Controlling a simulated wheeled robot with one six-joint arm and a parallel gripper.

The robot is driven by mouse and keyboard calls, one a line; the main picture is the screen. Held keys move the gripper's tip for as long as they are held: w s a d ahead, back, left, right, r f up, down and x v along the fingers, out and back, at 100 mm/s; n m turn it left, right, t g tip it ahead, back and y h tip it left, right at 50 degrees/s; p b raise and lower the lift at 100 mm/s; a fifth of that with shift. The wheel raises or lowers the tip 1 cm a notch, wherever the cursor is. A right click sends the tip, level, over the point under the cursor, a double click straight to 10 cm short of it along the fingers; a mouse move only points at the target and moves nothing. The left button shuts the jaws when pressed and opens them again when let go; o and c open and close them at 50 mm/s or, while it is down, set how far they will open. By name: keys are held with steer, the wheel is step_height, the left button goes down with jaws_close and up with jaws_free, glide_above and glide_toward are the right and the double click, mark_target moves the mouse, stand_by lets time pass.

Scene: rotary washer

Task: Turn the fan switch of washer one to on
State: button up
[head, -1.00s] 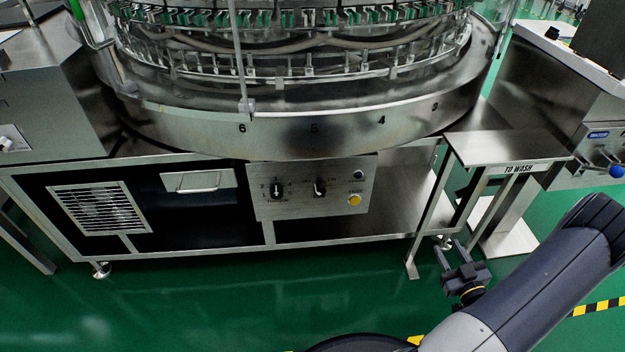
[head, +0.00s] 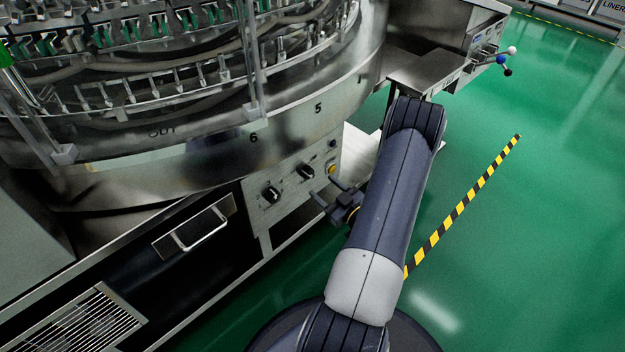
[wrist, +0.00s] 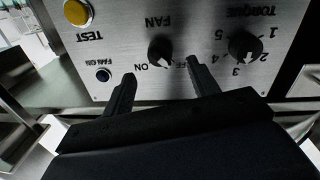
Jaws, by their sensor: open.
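The fan switch, a black rotary knob (head: 305,171), sits on the washer's steel control panel (head: 290,190). In the wrist view the panel appears upside down, and the fan switch (wrist: 160,52) is below the word FAN. Its white pointer mark leans down and right, away from the ON label and toward a label partly hidden by a finger. My gripper (head: 327,191) is open and empty in front of the panel. In the wrist view its fingertips (wrist: 160,69) are spread either side of the switch, slightly below it; contact cannot be seen.
The torque knob (wrist: 245,47) is beside the right finger. The yellow TEST button (wrist: 77,12) and dark fan lamp (wrist: 103,74) are on the left. A steel side table (head: 425,72) stands beyond my arm. Green floor is open to the right.

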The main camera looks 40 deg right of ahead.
mark_target(312, 177)
steer(key=w+b, duration=0.1)
steer(key=w, duration=0.5)
steer(key=c, duration=1)
